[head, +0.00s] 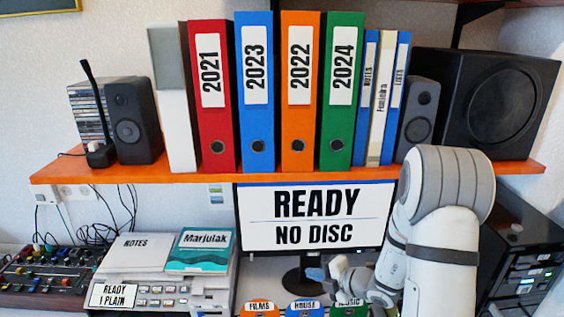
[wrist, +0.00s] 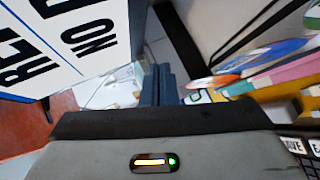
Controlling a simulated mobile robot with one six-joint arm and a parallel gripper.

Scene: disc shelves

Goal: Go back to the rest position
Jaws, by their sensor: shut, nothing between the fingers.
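My gripper (head: 318,273) is in front of the lower part of the monitor in the head view, with my white and grey arm coming in from the right. In the wrist view its dark blue fingers (wrist: 158,82) are together with nothing between them. The monitor (head: 312,217) reads "READY NO DISC", and its screen also shows at the upper left of the wrist view (wrist: 62,42). My arm hides the monitor's right edge.
An orange shelf (head: 290,170) above holds binders, speakers (head: 131,120) and a large black box (head: 487,98). At the lower left are a printer-like device (head: 150,297) and a mixer (head: 45,278). Labelled disc holders (head: 304,307) stand below my gripper. A black unit (head: 520,262) is at right.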

